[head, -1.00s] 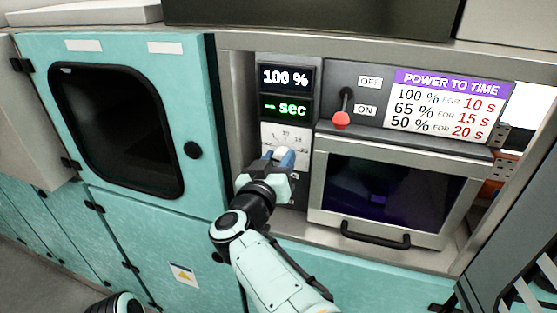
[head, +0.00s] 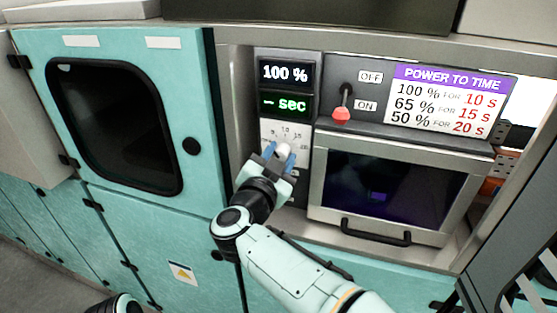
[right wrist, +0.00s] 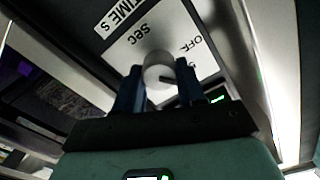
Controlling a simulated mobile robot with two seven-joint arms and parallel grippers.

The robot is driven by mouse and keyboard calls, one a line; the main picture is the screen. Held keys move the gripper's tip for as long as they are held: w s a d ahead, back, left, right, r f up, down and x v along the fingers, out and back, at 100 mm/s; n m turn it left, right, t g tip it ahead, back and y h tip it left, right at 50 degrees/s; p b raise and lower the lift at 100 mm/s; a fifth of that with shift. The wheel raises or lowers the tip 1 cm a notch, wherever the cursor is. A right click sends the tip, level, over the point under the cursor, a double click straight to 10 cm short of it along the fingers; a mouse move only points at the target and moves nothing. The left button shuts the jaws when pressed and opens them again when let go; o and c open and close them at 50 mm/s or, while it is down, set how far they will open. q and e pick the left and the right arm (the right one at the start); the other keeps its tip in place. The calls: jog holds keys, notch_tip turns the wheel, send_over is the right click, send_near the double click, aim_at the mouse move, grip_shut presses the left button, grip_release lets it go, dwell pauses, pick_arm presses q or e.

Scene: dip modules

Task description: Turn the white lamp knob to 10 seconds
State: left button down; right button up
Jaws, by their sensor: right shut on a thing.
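The white knob (head: 283,150) sits on a white dial plate (head: 270,130) marked 5, 10, 15 and 20, below two displays. The upper display (head: 286,74) reads 100 % and the lower display (head: 285,105) shows dashes and "sec". My right gripper (head: 281,154) is at the knob, its blue fingers on either side of it. The exact pointer setting is hard to read. My left gripper is not seen.
To the right are a red-tipped lever (head: 341,112) pointing down at ON, a POWER TO TIME chart (head: 445,100) pairing 100 % with 10 s, and a windowed door (head: 390,190) with a black handle (head: 375,232). A teal cabinet door (head: 120,120) stands left.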

jog(key=m, duration=0.1)
jog(key=m+b, duration=0.1)
jog(key=m, duration=0.1)
jog(key=m+b, duration=0.1)
jog(key=m, duration=0.1)
jog(key=shift+d+r, duration=0.1)
jog(key=shift+d, duration=0.15)
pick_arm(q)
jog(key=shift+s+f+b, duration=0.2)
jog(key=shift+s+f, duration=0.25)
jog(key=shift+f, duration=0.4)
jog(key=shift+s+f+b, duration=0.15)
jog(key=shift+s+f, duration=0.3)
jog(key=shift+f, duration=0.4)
pick_arm(e)
jog(key=shift+m, duration=1.2)
jog(key=shift+r, duration=0.1)
jog(key=o, duration=1.1)
jog(key=shift+c, duration=0.2)
jog(key=shift+f, duration=0.2)
jog(key=shift+s+a, duration=0.15)
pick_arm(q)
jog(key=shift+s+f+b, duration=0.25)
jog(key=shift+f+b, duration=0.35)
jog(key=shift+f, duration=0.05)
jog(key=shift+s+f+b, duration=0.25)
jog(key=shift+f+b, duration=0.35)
pick_arm(e)
jog(key=v, duration=1.3)
